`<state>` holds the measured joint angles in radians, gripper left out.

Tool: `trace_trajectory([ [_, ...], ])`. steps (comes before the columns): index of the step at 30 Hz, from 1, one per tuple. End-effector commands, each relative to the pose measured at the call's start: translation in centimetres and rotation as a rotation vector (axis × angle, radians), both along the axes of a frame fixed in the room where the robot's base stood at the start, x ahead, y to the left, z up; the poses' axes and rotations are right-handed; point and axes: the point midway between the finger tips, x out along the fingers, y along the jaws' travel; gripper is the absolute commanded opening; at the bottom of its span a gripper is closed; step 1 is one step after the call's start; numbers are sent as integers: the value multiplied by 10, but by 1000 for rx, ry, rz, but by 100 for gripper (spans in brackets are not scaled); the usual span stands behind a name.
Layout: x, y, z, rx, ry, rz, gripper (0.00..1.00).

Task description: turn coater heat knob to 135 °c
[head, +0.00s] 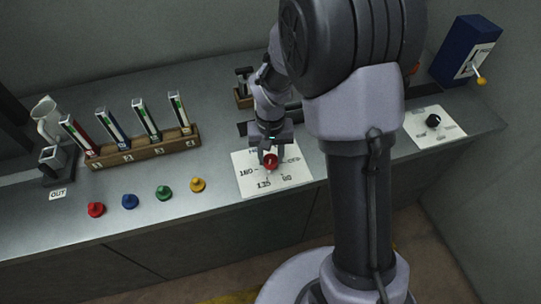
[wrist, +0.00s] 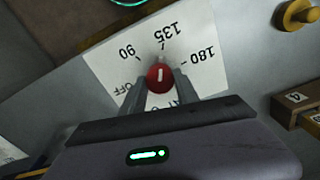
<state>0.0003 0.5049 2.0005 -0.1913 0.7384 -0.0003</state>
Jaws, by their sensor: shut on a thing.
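The red heat knob (wrist: 159,77) sits on a white dial plate (wrist: 118,72) marked OFF, 90, 135 and 180. In the wrist view the knob's short white line runs nearly upright in the picture, roughly in line with the 135 mark. My gripper (wrist: 161,88) is shut on the knob, one finger on each side. In the head view the knob (head: 270,161) shows just below my gripper (head: 270,150), on the plate (head: 252,182) on the counter. My fingers hide part of the plate's lettering.
Red (head: 96,209), blue (head: 130,201), green (head: 163,192) and yellow (head: 198,184) knobs lie left of the plate, before a wooden rack (head: 140,150) of slides. A black knob (head: 433,121) and a blue lever box (head: 468,50) stand at right.

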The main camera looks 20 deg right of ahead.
Motion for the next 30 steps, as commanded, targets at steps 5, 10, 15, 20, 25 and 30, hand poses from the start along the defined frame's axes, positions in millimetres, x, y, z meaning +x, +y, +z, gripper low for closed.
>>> trace_trajectory([
  [5,-1,0,-1,0,4,-49,0],
  [10,-1,0,-1,0,4,-70,0],
  [15,-1,0,-1,0,4,-73,0],
  [20,-2,0,-1,0,4,-73,0],
  [25,-1,0,-1,0,3,-72,58],
  [30,-1,0,-1,0,2,-72,59],
])
